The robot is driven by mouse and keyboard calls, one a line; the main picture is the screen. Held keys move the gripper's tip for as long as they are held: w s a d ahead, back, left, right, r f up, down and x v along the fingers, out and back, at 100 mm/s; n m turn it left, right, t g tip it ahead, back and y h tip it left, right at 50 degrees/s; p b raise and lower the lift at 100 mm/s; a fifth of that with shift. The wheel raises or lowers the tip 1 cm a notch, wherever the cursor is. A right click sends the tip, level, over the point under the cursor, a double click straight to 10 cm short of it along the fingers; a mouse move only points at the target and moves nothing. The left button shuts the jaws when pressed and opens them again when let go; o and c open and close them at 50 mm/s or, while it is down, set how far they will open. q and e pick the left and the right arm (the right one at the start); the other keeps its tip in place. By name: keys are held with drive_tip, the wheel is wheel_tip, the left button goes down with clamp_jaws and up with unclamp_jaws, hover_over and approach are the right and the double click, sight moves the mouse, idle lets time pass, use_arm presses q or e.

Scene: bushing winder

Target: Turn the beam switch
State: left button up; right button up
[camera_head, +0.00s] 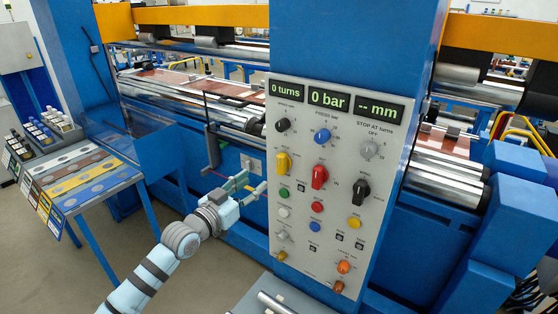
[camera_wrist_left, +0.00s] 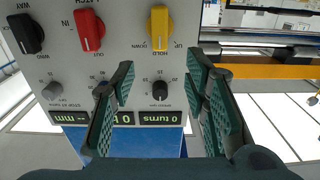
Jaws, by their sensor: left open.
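The grey control panel (camera_head: 300,215) stands on a blue column. It carries a yellow switch (camera_head: 283,163), a red switch (camera_head: 319,177) and a black switch (camera_head: 360,189). I cannot read which one is labelled beam. My left gripper (camera_head: 253,182) is open and empty, left of the panel near the yellow switch, apart from it. In the left wrist view the panel is upside down. The yellow switch (camera_wrist_left: 159,27), marked HOLD, UP and DOWN, lies beyond the open fingers (camera_wrist_left: 162,75). A small black knob (camera_wrist_left: 160,91) shows between them. My right gripper is out of view.
Three displays (camera_head: 328,100) top the panel, with a blue knob (camera_head: 322,135) and a grey knob (camera_head: 369,149) below. Several buttons sit lower down. A blue table (camera_head: 128,178) with coloured strips stands at left. Machine rollers (camera_head: 447,175) run behind the column.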

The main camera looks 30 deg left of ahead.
sight(279, 164)
use_arm(q)
drive_tip(key=w+b, duration=0.1)
drive_tip(key=w, duration=0.3)
drive_tip(key=w+d+b, duration=0.1)
drive_tip(key=w, duration=0.3)
drive_tip(key=w+d+f+b, duration=0.1)
drive_tip(key=w, duration=0.4)
drive_tip(key=shift+s+a+r, duration=0.1)
clamp_jaws()
